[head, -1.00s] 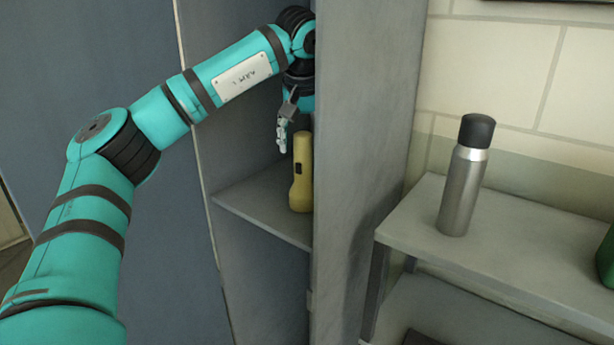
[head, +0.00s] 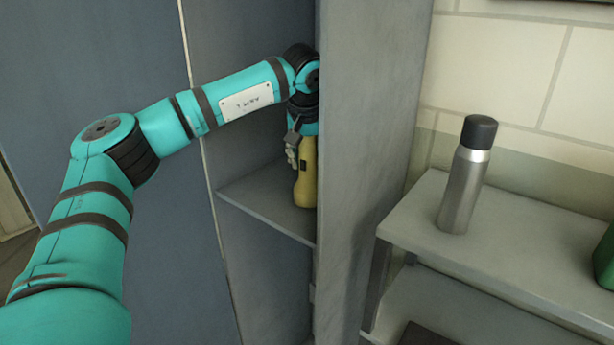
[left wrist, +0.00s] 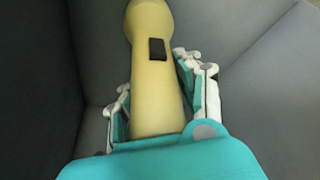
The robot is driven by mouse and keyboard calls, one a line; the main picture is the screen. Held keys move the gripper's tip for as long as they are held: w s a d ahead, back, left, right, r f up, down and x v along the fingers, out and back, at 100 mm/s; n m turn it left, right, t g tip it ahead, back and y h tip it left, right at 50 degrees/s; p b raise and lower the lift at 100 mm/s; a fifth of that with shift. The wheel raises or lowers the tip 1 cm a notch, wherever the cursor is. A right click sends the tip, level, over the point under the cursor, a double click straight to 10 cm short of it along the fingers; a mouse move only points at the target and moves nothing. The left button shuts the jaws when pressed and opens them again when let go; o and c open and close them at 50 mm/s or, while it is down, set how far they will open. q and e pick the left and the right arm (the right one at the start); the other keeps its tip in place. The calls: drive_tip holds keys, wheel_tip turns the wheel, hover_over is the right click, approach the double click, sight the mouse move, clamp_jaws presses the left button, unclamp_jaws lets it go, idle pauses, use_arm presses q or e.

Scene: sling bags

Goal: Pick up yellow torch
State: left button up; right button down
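The yellow torch (head: 305,185) stands upright on the locker shelf (head: 262,212), close to the locker's right wall. My left gripper (head: 296,152) is lowered over the torch's upper part in the head view. In the left wrist view, the torch (left wrist: 152,60) with its dark switch lies between the two fingers of my left gripper (left wrist: 152,98). The fingers are open, one on each side, with a gap visible at least on the left. The torch's top is hidden by my gripper in the head view. My right gripper is not in view.
The locker's grey right wall (head: 362,160) stands close beside the torch and my left gripper. To the right, a steel bottle with a black cap (head: 464,178) stands on a grey shelf (head: 420,222). A green object (head: 605,258) shows at the right edge.

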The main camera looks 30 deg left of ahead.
use_arm(q)
clamp_jaws()
drive_tip(key=shift+r, duration=0.1)
drive_tip(key=shift+r, duration=0.35)
wheel_tip(320, 180, up, 9)
drive_tip(key=shift+d+f+b, duration=0.1)
drive_tip(key=shift+f+b, duration=0.1)
drive_tip(key=shift+b, duration=0.7)
drive_tip(key=shift+r, duration=0.25)
